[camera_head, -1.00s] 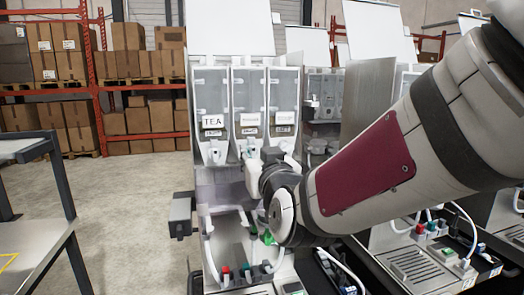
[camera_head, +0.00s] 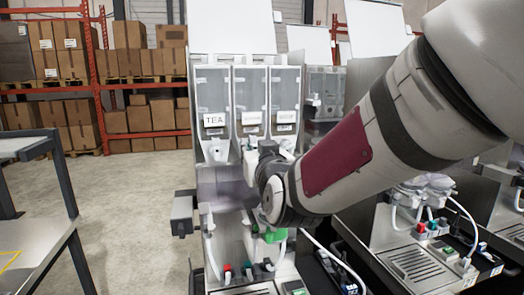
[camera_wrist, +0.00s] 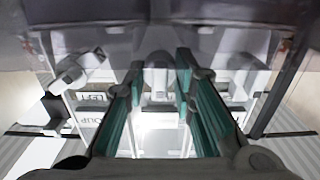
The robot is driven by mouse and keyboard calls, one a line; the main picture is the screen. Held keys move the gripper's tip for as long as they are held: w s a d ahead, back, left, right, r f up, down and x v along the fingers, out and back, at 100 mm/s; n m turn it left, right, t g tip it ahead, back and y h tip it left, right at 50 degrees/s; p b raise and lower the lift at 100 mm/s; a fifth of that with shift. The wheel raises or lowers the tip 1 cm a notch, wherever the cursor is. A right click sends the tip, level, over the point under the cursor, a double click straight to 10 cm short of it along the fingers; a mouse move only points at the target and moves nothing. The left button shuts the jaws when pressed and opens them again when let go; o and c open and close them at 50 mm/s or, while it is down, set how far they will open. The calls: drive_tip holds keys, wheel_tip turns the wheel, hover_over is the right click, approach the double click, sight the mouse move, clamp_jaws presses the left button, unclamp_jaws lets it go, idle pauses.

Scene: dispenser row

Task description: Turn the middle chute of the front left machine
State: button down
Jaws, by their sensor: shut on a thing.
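The front left machine (camera_head: 237,100) is a white dispenser with three clear canisters side by side; the left one is labelled TEA. Its left chute (camera_head: 218,152) shows below the TEA canister. The middle chute is largely hidden behind my wrist in the head view. In the wrist view, the white middle chute (camera_wrist: 158,77) lies between the teal-padded fingers of my gripper (camera_wrist: 160,92), which is shut on it. My gripper's fingers are hidden by my arm in the head view. How far the chute is turned cannot be told.
Red, teal and dark knobs (camera_head: 248,270) sit low on the machine, with a green part (camera_head: 273,236) above. A grey box (camera_head: 182,213) juts out at its left side. More dispensers (camera_head: 415,255) stand right. A metal cart (camera_head: 40,235) is left; the floor (camera_head: 125,210) between is clear.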

drive_tip(key=shift+m, duration=0.3)
drive_tip(key=m+b, duration=0.5)
drive_tip(key=shift+w+f+b, duration=0.1)
drive_tip(key=shift+f+b, duration=0.05)
drive_tip(key=shift+b, duration=0.15)
drive_tip(key=m+b, duration=0.6)
drive_tip(key=shift+d+m, duration=0.15)
drive_tip(key=shift+m, duration=0.15)
drive_tip(key=m+b, duration=0.4)
drive_tip(key=m, duration=0.2)
drive_tip(key=shift+f+b, duration=0.1)
drive_tip(key=shift+b, duration=0.25)
drive_tip(key=shift+m+b, duration=1.4)
drive_tip(key=shift+m, duration=1.4)
drive_tip(key=c, duration=1.7)
unclamp_jaws()
